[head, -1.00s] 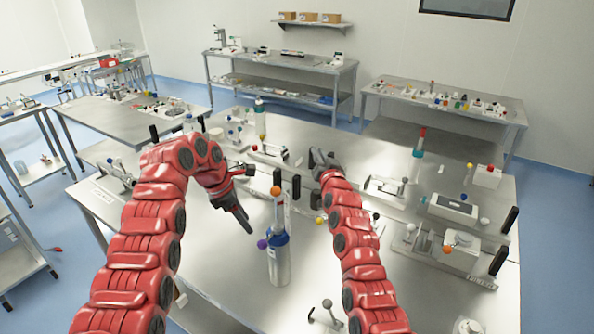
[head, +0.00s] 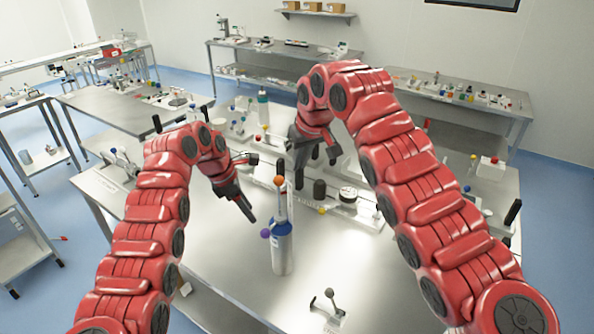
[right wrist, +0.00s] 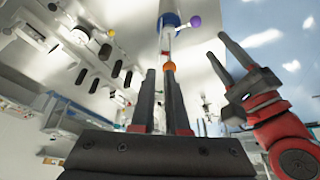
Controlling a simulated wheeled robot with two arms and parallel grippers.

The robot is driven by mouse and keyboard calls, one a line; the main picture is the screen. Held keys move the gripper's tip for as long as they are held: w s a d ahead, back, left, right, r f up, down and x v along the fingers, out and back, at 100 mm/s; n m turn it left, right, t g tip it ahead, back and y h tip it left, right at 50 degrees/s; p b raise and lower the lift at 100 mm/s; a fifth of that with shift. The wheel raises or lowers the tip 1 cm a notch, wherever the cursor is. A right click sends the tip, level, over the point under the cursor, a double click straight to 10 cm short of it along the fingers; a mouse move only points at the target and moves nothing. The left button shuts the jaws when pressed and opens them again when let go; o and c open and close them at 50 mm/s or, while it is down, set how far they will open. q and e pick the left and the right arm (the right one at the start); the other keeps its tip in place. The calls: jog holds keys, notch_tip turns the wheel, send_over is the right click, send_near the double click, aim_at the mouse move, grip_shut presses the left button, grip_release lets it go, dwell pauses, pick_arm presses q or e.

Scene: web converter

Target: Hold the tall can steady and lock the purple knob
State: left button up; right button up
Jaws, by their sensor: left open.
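The tall can (head: 282,252) stands upright on the table, silver below and blue above, with a narrow neck topped by an orange ball (head: 280,181). The purple knob (head: 266,233) sticks out from its left side. In the right wrist view the can (right wrist: 170,14), purple knob (right wrist: 194,21) and orange ball (right wrist: 169,66) show beyond my fingers. My left gripper (head: 247,208) is open, left of the can, apart from it; its fingers also show in the right wrist view (right wrist: 235,40).
A small metal lever fixture (head: 328,302) stands on the table in front of the can. Behind it are a black cylinder (head: 319,190) and a white round part (head: 348,194) on a fixture. The tabletop right of the can is clear.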

jog(key=shift+x, duration=8.6)
grip_shut()
jog(key=shift+s+f+b, duration=0.15)
jog(key=shift+f+b, duration=0.1)
jog(key=shift+b, duration=0.1)
jog(key=shift+s+f, duration=0.1)
jog(key=shift+f, duration=0.1)
